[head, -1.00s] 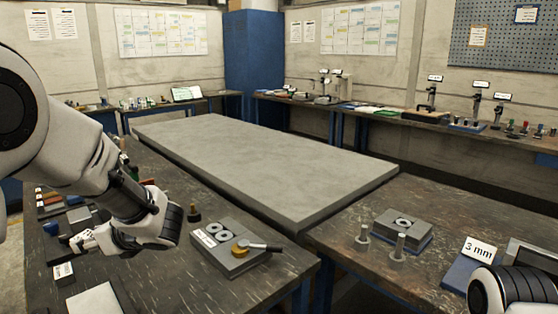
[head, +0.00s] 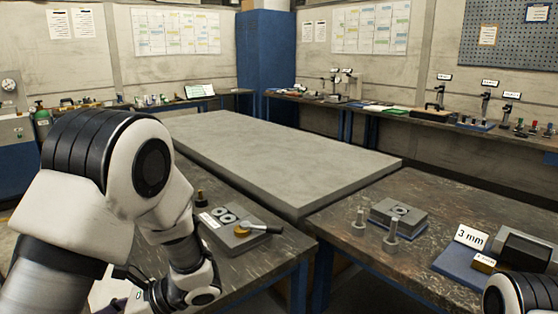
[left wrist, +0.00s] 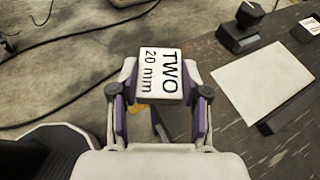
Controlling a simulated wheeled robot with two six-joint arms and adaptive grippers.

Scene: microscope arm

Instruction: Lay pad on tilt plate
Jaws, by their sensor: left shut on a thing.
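My left gripper (left wrist: 160,102) is shut on a small pale block (left wrist: 158,75) marked "TWO 20 mm", seen in the left wrist view. The label faces the camera, and the block is held clear of the surfaces below. In the head view the left gripper (head: 145,297) is low at the bottom edge, and its hold is mostly hidden. I cannot tell which fixture is the tilt plate. A grey block (head: 386,211) with a ring on top stands on the right table beside two metal posts. Only my right arm shows at the bottom right corner; its gripper is out of view.
The left table bears a grey plate (head: 222,239) with two rings and a yellow-ended tool. A "3 mm" sign (head: 470,237) stands by a blue mat. The large grey slab (head: 290,155) is clear.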

